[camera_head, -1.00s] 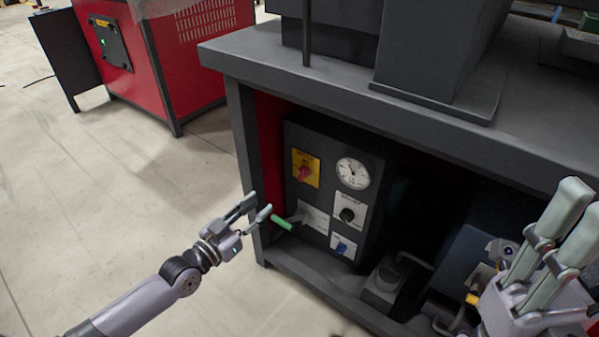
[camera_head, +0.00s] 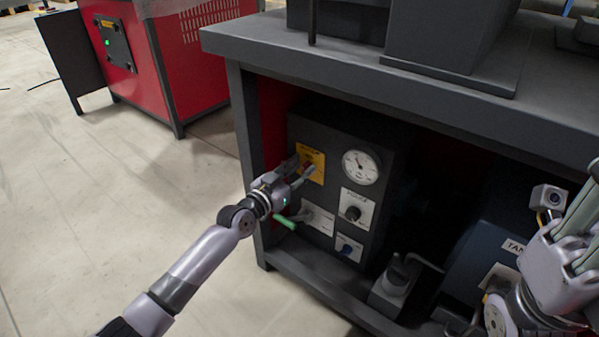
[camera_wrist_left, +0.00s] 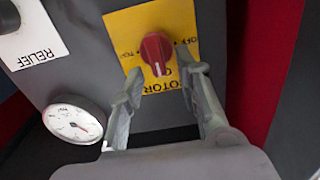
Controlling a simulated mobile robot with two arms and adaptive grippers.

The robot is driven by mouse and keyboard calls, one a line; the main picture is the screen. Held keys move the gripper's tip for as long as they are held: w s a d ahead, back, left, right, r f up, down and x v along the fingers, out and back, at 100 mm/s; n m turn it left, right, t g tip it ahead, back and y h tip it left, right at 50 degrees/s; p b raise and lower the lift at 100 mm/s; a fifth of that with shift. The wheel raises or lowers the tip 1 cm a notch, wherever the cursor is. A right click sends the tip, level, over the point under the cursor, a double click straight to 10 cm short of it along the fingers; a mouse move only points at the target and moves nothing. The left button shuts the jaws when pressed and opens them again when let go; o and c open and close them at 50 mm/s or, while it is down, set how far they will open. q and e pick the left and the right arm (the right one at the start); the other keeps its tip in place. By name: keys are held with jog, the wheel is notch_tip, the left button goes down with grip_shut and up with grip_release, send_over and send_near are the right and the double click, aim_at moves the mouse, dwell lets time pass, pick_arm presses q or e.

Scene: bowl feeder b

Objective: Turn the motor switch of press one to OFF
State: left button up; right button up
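The motor switch is a red knob (camera_wrist_left: 156,52) on a yellow plate (camera_wrist_left: 126,24) in the left wrist view. In the head view the yellow plate (camera_head: 316,160) shows at the upper left of the dark control panel, and my gripper hides the knob. My left gripper (camera_head: 306,168) is in front of the plate. In the left wrist view its open fingers (camera_wrist_left: 160,85) point at the plate, one to each side of the knob's lower end, with no clear contact. My right gripper (camera_head: 578,240) is at the right edge, partly cut off.
The panel sits under a grey bench top (camera_head: 420,95). The frame's leg (camera_head: 243,150) stands close on the left. Open floor lies further left.

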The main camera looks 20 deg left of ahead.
pick_arm(q)
jog(key=shift+c, duration=0.2)
grip_shut()
dwell(0.4)
